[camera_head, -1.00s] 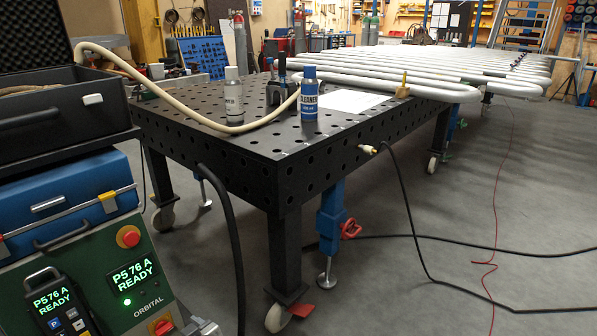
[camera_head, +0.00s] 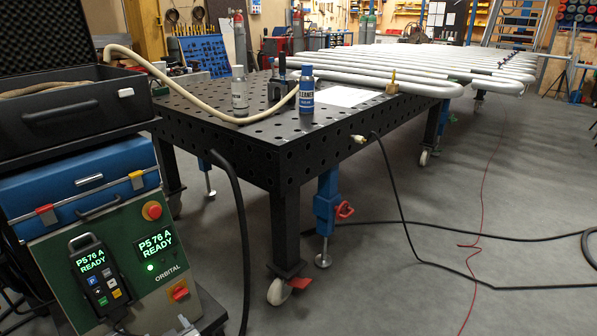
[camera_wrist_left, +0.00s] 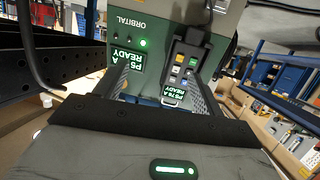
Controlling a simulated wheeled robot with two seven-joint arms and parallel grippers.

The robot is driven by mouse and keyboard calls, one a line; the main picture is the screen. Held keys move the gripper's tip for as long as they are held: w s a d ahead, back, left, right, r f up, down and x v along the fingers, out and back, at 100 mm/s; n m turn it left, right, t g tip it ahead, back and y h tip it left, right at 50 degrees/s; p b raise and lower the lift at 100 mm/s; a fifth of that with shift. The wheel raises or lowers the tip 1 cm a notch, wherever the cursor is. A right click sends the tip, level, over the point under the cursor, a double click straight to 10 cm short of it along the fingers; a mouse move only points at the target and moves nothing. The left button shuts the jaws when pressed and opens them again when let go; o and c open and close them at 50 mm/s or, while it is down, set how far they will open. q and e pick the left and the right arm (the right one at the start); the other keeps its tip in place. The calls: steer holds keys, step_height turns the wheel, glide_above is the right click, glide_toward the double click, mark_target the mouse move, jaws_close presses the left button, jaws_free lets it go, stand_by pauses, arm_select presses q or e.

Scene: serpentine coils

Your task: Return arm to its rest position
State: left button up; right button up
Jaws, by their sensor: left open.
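My left gripper (camera_wrist_left: 158,88) shows in the left wrist view with its two dark fingers spread apart and nothing visibly gripped between them. It faces the green orbital welding unit (camera_wrist_left: 222,18). A black handheld pendant (camera_wrist_left: 187,62) hangs at the unit's front, close to the right finger; I cannot tell whether they touch. In the head view the pendant (camera_head: 98,272) is on the front of the green unit (camera_head: 183,217), and both displays read "P5 76 A READY". No gripper can be made out clearly in the head view, and my right gripper is not visible.
Pipe coils (camera_head: 420,68) extend behind. A black case (camera_head: 70,110) stands left. Cables (camera_head: 420,237) cross the open floor at right.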

arm_select(q)
steer(key=s+d+r+m+h+p, duration=0.2)
steer(key=s+d+r+m+h, duration=0.3)
steer(key=s+d+r, duration=0.3)
steer(key=s+d+r+m+h+p, duration=0.3)
steer(key=s+d+r+m+h, duration=0.2)
steer(key=s, duration=1.1)
steer(key=d+r+h, duration=0.3)
steer(key=d, duration=0.2)
steer(key=shift+s+r+m, duration=0.15)
steer(key=shift+s+m, duration=0.15)
steer(key=shift+m, duration=0.1)
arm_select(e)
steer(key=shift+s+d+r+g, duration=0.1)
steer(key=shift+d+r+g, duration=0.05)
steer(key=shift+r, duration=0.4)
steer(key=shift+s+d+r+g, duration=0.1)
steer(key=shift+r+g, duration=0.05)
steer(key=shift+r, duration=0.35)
